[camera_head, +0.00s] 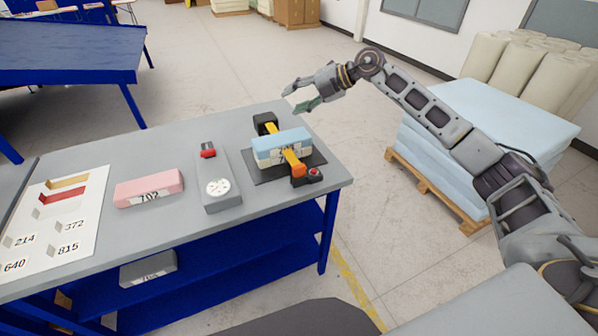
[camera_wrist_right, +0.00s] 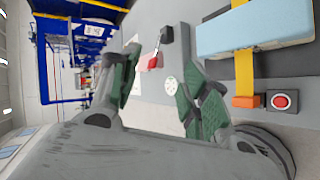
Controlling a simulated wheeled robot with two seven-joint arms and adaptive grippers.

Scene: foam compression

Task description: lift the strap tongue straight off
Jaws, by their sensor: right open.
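A yellow-orange strap (camera_head: 290,158) runs over a light blue foam block (camera_head: 273,150) on a dark mat (camera_head: 312,161). Its orange tongue (camera_head: 299,170) is at the near end, beside a dark buckle with a red button (camera_head: 314,171). In the right wrist view the orange tongue (camera_wrist_right: 246,101) lies right next to the red button (camera_wrist_right: 281,101). My right gripper (camera_head: 293,98) is open and empty, above and beyond the far edge of the table, clear of the strap. Its green-padded fingers also show in the right wrist view (camera_wrist_right: 160,76). My left gripper is out of view.
On the grey table (camera_head: 105,226) stand a grey device with a dial (camera_head: 219,187), a pink foam block (camera_head: 148,189) and a numbered white board (camera_head: 62,228). A black box (camera_head: 265,122) sits at the strap's far end. Blue foam slabs (camera_head: 480,135) lie on a pallet at right.

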